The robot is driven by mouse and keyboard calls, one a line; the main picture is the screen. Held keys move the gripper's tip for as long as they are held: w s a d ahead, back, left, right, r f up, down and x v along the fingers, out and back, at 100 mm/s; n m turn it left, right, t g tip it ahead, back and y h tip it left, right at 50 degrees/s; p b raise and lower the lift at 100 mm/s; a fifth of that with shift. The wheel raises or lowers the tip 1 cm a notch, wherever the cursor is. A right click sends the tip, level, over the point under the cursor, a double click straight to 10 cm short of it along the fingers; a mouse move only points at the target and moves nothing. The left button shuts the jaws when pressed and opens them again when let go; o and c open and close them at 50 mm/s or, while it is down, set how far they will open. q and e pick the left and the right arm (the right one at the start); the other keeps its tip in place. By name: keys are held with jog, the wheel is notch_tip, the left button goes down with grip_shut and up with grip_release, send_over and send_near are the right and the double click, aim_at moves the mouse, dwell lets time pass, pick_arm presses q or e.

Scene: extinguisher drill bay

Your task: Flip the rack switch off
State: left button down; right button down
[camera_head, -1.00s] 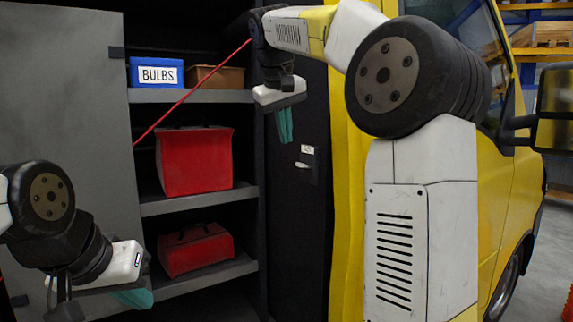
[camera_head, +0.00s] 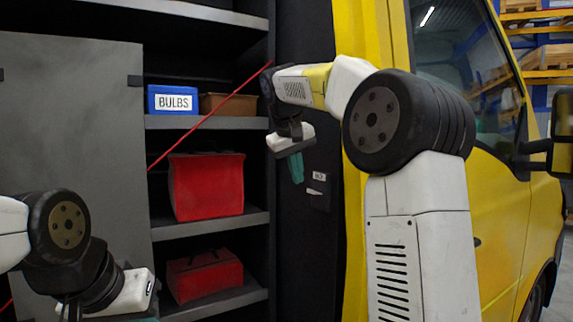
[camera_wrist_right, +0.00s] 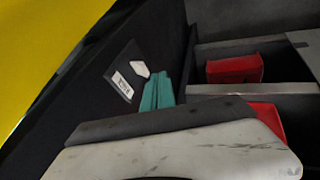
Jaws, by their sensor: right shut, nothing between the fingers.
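The rack switch is a dark plate with a small white label (camera_head: 319,177) and a short white lever (camera_head: 314,191), on the dark upright panel right of the shelves. My right gripper (camera_head: 297,169) has teal fingers, shut and empty, just left of the plate in the head view. In the right wrist view the switch plate (camera_wrist_right: 122,84) carries the white lever (camera_wrist_right: 141,68) at its upper right. The right fingers (camera_wrist_right: 157,92) appear close beside the lever there; contact cannot be told. My left gripper (camera_head: 140,314) is at the lower left, its fingers mostly cut off by the frame.
Open shelves hold a blue BULBS box (camera_head: 173,100), a brown box (camera_head: 229,105), a large red bag (camera_head: 207,186) and a smaller red bag (camera_head: 204,275). A thin red rod (camera_head: 210,116) crosses in front diagonally. A grey door (camera_head: 75,130) stands left; a yellow van (camera_head: 500,230) stands right.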

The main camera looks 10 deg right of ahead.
aim_at(312, 201)
jog(key=shift+w+d+f, duration=0.5)
jog(key=shift+d+f, duration=0.2)
jog(key=shift+f, duration=0.2)
jog(key=shift+w+d+f, duration=0.5)
jog(key=shift+d+f, duration=0.25)
jog(key=shift+f, duration=0.1)
jog(key=shift+w+d+f, duration=0.5)
jog(key=shift+d+f, duration=0.2)
jog(key=shift+f, duration=0.2)
